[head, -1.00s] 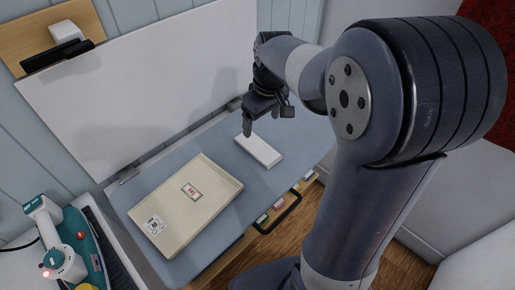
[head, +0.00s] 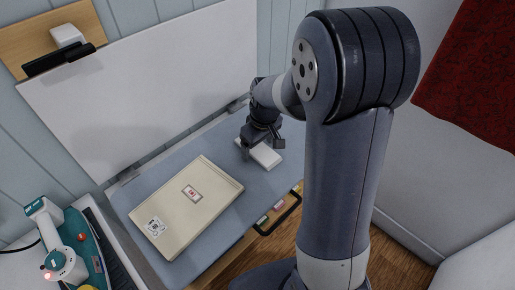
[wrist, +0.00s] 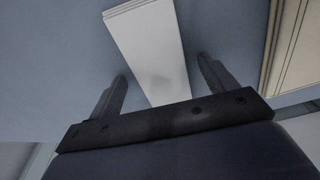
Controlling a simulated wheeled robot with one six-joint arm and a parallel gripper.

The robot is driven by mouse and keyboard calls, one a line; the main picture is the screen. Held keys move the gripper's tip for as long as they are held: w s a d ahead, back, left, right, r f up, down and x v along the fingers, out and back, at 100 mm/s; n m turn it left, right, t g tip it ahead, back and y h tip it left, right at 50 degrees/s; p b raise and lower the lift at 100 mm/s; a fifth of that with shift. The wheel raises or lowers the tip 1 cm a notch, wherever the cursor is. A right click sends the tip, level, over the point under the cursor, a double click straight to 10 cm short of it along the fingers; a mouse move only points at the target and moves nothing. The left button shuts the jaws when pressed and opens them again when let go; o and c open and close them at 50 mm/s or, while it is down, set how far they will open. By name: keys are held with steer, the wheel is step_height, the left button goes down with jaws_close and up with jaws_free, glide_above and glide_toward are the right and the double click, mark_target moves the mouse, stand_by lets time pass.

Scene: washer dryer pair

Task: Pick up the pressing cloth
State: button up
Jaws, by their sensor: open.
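The pressing cloth looks like a flat, white, folded rectangular stack (head: 266,154) lying on the blue-grey board surface. In the wrist view the white cloth (wrist: 150,45) runs from the top down between the two fingers. My gripper (head: 252,150) is over the left end of the cloth in the head view. My gripper (wrist: 163,85) is open in the wrist view, one finger on each side of the cloth, with a gap on both sides. Part of the cloth is hidden behind the gripper.
A cream flat box (head: 187,205) with labels lies left of the cloth; its edge also shows in the wrist view (wrist: 295,45). A white upright panel (head: 140,90) stands behind. A teal device (head: 70,250) is at the lower left. A drawer handle (head: 278,215) is at the front.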

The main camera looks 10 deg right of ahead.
mark_target(258, 148)
steer(key=shift+c, duration=0.2)
steer(key=c, duration=1)
steer(key=shift+c, duration=0.2)
steer(key=shift+r, duration=0.15)
step_height(258, 148, up, 10)
